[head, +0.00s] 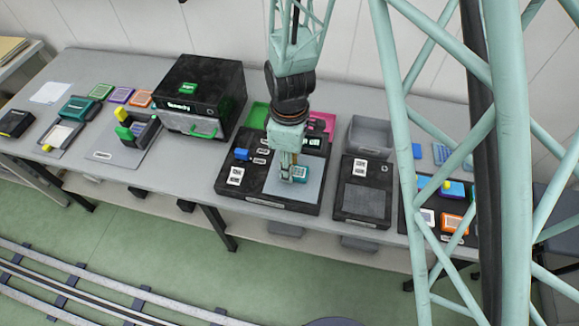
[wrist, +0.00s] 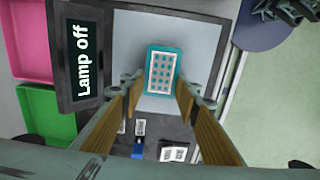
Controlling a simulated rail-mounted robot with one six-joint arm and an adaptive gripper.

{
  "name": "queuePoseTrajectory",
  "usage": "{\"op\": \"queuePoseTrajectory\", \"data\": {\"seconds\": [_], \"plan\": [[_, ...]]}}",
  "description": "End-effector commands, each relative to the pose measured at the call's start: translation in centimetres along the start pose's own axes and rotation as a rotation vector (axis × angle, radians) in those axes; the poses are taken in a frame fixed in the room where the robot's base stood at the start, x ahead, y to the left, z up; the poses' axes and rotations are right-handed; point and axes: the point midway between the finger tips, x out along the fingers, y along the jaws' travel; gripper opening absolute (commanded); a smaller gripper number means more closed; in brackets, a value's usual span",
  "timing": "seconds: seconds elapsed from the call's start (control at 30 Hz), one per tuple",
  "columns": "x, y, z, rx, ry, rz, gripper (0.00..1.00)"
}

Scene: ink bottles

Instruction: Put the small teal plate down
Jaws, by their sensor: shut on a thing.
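The small teal plate (head: 301,174) has a white face with a grid of teal dots. It also shows in the wrist view (wrist: 150,70), upper middle, between my finger ends. My gripper (head: 287,179) points down and is shut on the plate; its two fingers flank it in the wrist view (wrist: 159,88). The plate is over the pale grey panel (head: 308,195) of a black station (head: 225,187). I cannot tell whether it touches the panel. The station's display reads "Lamp off" (wrist: 86,60) in the wrist view.
A green tray (head: 258,115) and a pink tray (head: 322,122) stand behind the station. A black box machine (head: 200,85) is to its left. A grey bin (head: 369,135) and another black unit (head: 362,205) are to its right. A blue piece (head: 242,154) sits on the station's left part.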

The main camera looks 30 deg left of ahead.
Motion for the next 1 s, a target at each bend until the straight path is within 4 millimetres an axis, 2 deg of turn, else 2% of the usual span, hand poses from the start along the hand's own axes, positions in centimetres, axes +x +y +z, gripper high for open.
{"op": "queuePoseTrajectory", "data": {"seconds": [0.5,0.53,0.67,1.0], "plan": [[0.45,0.01,-0.01,0.000,0.000,0.000,0.18],[0.38,0.01,-0.01,0.000,0.000,0.000,0.32],[0.34,0.01,-0.01,0.000,0.000,0.000,0.43],[0.30,0.01,-0.01,0.000,0.000,0.000,0.43]]}}
